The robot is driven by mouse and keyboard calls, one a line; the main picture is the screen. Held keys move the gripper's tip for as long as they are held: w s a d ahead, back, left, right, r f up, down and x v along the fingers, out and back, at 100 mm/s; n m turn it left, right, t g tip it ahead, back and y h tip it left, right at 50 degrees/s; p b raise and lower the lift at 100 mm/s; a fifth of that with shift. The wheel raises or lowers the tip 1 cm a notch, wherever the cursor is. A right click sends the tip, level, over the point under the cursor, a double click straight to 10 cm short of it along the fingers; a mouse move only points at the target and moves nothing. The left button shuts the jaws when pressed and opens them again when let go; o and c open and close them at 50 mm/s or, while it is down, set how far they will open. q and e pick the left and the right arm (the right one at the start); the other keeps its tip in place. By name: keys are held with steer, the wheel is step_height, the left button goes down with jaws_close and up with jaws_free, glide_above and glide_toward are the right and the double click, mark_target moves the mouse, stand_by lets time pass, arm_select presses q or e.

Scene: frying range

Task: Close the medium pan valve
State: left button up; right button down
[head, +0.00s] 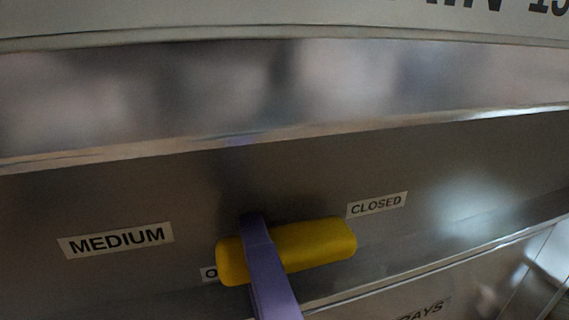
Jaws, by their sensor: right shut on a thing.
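The yellow medium pan valve handle (318,247) lies nearly level on the steel front panel, its right end slightly higher. Its right end is just below the CLOSED label (377,205). Its left end partly covers a label (209,274) of which only an "O" shows. The MEDIUM label (116,240) is to the left. My right gripper (254,228), purple, comes up from below and is shut on the handle left of its middle. One finger shows across the handle's front; the other is hidden. My left gripper is not in view.
A steel ledge (280,95) runs across above the panel. Below the handle is a lower panel edge (430,265) and a partly cropped label ending in "AYS" (424,311). The panel right of the CLOSED label is clear.

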stand_by(0.3)
steer(key=c, duration=0.7)
jaws_free()
steer(key=b+v, duration=0.1)
steer(key=v, duration=0.9)
